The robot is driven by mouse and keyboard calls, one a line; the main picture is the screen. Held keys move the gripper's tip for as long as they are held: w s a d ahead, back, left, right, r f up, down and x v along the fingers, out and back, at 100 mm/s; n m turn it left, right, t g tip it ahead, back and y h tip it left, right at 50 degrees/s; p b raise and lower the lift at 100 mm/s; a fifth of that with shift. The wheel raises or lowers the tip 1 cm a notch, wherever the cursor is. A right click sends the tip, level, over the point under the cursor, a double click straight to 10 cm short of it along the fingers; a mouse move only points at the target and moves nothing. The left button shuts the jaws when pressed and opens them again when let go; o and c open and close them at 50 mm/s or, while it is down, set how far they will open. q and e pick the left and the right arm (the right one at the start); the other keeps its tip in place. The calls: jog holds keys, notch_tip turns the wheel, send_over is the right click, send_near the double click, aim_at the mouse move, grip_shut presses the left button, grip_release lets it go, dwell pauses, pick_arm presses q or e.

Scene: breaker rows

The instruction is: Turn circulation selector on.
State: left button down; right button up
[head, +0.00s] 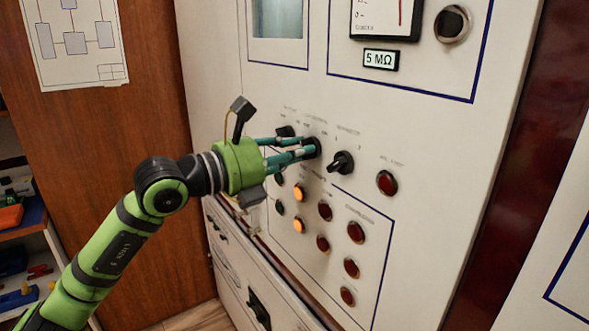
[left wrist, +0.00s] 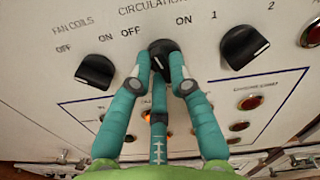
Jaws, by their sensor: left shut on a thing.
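The circulation selector is a black rotary knob on the white panel, with OFF printed to its left and ON to its right in the left wrist view (left wrist: 160,48). My left gripper (head: 308,150) has its teal fingers closed around this knob; they also show in the left wrist view (left wrist: 162,75). A small light mark shows on the knob between the fingers, but I cannot tell clearly which label it points to. In the head view the fingers partly cover the knob. My right gripper is not in view.
The fan coils knob (left wrist: 95,71) is close on the left, and another black selector (head: 341,162) is close on the right. A gauge (head: 385,18) is above.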

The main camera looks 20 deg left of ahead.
pick_arm(q)
jog(key=shift+r+m+b, duration=0.15)
jog(key=shift+m+b, duration=4.1)
jog(key=shift+m, duration=1.75)
jog(key=c, duration=1.1)
grip_release()
jog(key=shift+c, duration=0.2)
jog(key=shift+s, duration=0.1)
jog(key=v, duration=1.2)
